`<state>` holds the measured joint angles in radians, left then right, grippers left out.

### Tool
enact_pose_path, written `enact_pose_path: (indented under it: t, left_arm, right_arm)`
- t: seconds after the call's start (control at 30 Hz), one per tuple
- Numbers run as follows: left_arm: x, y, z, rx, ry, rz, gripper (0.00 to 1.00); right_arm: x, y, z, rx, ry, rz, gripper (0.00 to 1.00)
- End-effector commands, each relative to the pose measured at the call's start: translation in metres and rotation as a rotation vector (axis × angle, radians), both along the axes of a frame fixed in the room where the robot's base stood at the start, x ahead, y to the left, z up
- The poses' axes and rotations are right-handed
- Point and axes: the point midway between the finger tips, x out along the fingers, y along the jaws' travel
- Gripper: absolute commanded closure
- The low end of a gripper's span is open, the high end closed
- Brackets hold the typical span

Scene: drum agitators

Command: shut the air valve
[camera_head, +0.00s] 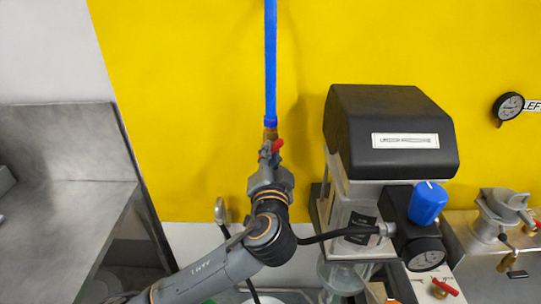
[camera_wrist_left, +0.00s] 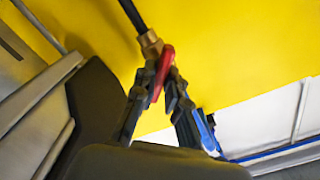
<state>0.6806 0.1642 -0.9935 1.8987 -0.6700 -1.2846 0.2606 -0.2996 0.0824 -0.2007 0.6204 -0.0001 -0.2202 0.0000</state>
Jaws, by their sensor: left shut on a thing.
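The air valve is a brass fitting (camera_head: 270,134) at the lower end of a vertical blue hose (camera_head: 270,65), in front of the yellow wall. Its small red handle (camera_head: 277,146) shows just below and right of the brass. My left gripper (camera_head: 267,156) reaches up from below and is shut on the red handle. In the left wrist view, the red handle (camera_wrist_left: 163,70) lies between the two dark fingers (camera_wrist_left: 162,84), just below the brass body (camera_wrist_left: 150,43). The fingers cover part of the handle and lower valve. My right gripper is not in view.
A black-topped machine (camera_head: 385,115) with a blue knob (camera_head: 428,203) and a gauge (camera_head: 424,253) stands close right of my arm. A steel surface (camera_head: 70,150) is at left. Another red-handled valve (camera_head: 440,288) is low at right. The yellow wall is close behind.

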Motion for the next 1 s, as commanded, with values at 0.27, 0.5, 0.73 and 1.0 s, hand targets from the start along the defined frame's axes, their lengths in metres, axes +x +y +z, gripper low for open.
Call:
enact_pose_path:
  t: [0.27,0.5,0.73,1.0]
  left_arm:
    - [0.0,-0.001,0.002,0.253,0.002,-0.002,1.0]
    - [0.0,0.0,0.002,0.47,0.002,-0.001,1.0]
    - [0.0,0.0,0.001,0.636,0.001,-0.001,1.0]
    - [0.0,-0.001,0.0,0.752,0.001,-0.001,1.0]
  right_arm:
    - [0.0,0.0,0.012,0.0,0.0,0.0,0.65]
    - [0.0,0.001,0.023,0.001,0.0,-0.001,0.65]
    - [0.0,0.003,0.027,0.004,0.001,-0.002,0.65]
    - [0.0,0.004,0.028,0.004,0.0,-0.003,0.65]
